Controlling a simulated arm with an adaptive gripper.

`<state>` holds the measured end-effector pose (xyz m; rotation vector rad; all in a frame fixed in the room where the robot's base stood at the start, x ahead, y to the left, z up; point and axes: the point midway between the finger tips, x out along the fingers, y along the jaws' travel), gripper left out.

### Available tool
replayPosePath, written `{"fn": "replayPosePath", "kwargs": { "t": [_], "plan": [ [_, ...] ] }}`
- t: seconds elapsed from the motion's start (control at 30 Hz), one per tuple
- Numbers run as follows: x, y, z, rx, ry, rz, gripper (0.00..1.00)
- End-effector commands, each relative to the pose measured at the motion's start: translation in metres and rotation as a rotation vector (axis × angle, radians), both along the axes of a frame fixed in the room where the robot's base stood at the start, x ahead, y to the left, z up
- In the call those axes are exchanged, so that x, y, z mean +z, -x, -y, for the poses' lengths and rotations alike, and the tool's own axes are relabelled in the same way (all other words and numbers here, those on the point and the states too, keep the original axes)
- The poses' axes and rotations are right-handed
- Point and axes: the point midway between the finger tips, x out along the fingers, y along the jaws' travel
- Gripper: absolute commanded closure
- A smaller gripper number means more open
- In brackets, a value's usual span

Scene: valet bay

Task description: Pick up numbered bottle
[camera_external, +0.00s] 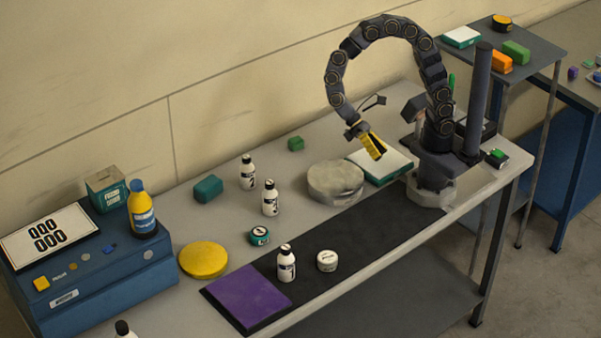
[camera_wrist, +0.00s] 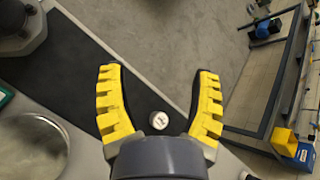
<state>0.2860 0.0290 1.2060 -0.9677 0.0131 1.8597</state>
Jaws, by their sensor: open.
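Several white bottles with black caps and dark labels stand upright on the bench in the external view: one at the back (camera_external: 247,173), one just in front of it (camera_external: 269,199), one on the dark mat (camera_external: 286,265), and one cut off at the bottom edge (camera_external: 124,330). Their numbers are too small to read surely. My gripper (camera_external: 373,146) has yellow fingers and hangs above the bench, well to the right of the bottles. In the wrist view my gripper (camera_wrist: 158,75) is open and empty, fingers wide apart. No bottle shows clearly there.
A white jar (camera_external: 327,261) stands on the mat; a small white round top (camera_wrist: 158,120) shows below, between the fingers. A grey disc (camera_external: 336,181), green-white box (camera_external: 381,164), yellow disc (camera_external: 203,260), purple pad (camera_external: 247,295) and blue case (camera_external: 95,281) occupy the bench.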

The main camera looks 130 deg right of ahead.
Motion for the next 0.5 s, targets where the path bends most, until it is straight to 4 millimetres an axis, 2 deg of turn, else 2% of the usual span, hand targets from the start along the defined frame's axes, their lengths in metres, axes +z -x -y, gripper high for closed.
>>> {"fn": "replayPosePath", "kwargs": {
  "t": [0.03, 0.1, 0.17, 0.3, 0.37, 0.5],
  "plan": [
    [-0.008, -0.018, 0.012, -0.085, -0.059, -0.034, 0.37],
    [-0.015, -0.04, 0.027, -0.193, -0.141, -0.073, 0.37],
    [-0.023, -0.059, 0.044, -0.289, -0.211, -0.101, 0.37],
    [-0.048, -0.095, 0.093, -0.515, -0.364, -0.16, 0.37],
    [-0.062, -0.106, 0.117, -0.613, -0.431, -0.182, 0.37],
    [-0.099, -0.12, 0.181, -0.839, -0.58, -0.223, 0.37]
  ]
}}
